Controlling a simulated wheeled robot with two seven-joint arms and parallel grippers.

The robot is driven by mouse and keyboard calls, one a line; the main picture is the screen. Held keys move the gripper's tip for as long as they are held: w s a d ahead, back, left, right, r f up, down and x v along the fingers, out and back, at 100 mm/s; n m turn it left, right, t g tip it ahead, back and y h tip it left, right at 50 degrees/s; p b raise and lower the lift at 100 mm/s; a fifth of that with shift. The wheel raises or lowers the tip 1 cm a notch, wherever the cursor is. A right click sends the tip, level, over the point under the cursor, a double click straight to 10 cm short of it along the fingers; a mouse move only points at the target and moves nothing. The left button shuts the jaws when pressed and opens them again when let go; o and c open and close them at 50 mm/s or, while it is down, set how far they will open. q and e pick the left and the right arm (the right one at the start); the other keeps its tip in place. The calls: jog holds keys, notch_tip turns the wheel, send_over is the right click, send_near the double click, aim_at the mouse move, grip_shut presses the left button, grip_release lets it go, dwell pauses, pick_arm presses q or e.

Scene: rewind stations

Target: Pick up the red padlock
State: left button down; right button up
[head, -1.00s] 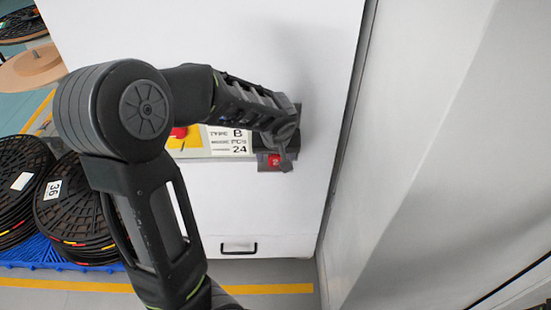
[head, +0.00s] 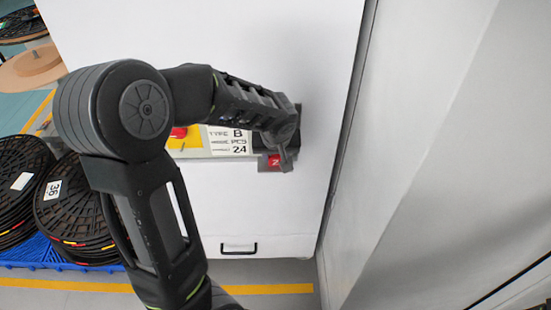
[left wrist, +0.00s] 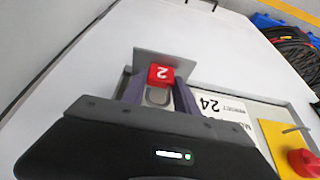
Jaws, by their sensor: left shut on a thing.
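The red padlock (left wrist: 161,75) carries a white number 2 and a metal shackle. In the left wrist view it sits between the fingers of my left gripper (left wrist: 158,92), which is shut on it. A grey plate stands right behind it. In the head view only part of the red padlock (head: 273,162) shows below my left gripper (head: 285,158); the gripper and wrist hide the rest. I cannot tell whether the padlock still touches its mount. My right gripper is not in view.
A white cabinet front (head: 280,210) carries a label with "TYPE B" and "24" (head: 230,141) and a red knob on yellow (head: 179,132). Black reels (head: 75,215) stand on a blue pallet (head: 38,250) at left. A grey wall (head: 430,150) rises close at right.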

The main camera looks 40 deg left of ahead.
pick_arm(q)
jog(key=shift+r, duration=0.1)
jog(key=shift+s+d+r, duration=0.1)
jog(key=shift+r, duration=0.1)
notch_tip(320, 180, up, 6)
jog(key=r, duration=0.1)
jog(key=s+d+b, duration=0.4)
jog(key=s+d, duration=0.8)
jog(key=s, duration=0.3)
jog(key=shift+s+f, duration=0.3)
jog(key=shift+s, duration=0.1)
jog(key=shift+w+a, duration=0.1)
